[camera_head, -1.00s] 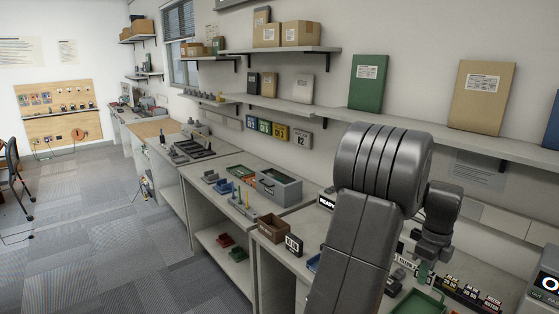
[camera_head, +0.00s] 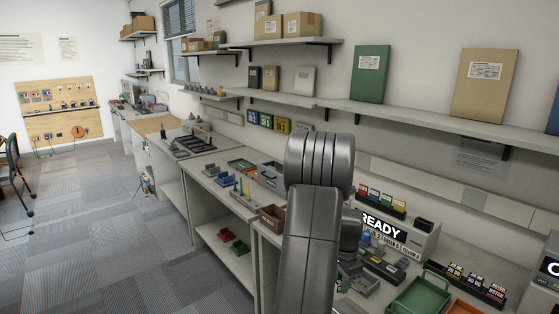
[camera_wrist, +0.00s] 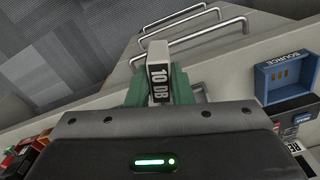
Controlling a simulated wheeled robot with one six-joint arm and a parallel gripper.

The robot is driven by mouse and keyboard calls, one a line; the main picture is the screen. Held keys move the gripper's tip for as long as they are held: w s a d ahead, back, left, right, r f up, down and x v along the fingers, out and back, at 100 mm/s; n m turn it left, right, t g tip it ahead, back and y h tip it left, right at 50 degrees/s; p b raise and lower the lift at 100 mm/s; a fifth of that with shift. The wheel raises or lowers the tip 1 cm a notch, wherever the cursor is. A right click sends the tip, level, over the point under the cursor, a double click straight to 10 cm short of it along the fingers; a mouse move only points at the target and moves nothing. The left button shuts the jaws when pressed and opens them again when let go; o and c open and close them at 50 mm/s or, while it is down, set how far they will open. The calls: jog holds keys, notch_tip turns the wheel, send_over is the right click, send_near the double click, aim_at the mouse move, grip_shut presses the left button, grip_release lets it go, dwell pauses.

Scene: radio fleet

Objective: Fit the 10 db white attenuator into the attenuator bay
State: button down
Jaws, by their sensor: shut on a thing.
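In the wrist view, my gripper (camera_wrist: 161,88) is shut on the white attenuator (camera_wrist: 159,62), a slim block with a black "10 DB" label. The green fingers hold it from both sides, and its top end stands out above them. In the head view, my arm hides most of the gripper and the attenuator. A grey unit with a "READY" display (camera_head: 384,229) stands on the bench right of my arm. I cannot tell which part is the attenuator bay.
A blue "SOURCE" holder (camera_wrist: 286,77) lies right of the attenuator in the wrist view. Several metal handles (camera_wrist: 190,42) stand behind it. A green tray (camera_head: 420,297) and a rack of labelled blocks (camera_head: 474,284) are at right on the bench. A brown box (camera_head: 272,217) stands left.

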jog(key=a+f+n+b, duration=0.1)
jog(key=a+f+n, duration=0.5)
jog(key=a, duration=0.3)
jog(key=s+a+f+n+b, duration=0.1)
jog(key=a+f+n+b, duration=0.1)
jog(key=a+f+n, duration=0.5)
jog(key=shift+a+f+n, duration=0.2)
jog(key=shift+a+n, duration=0.2)
jog(key=shift+a, duration=0.85)
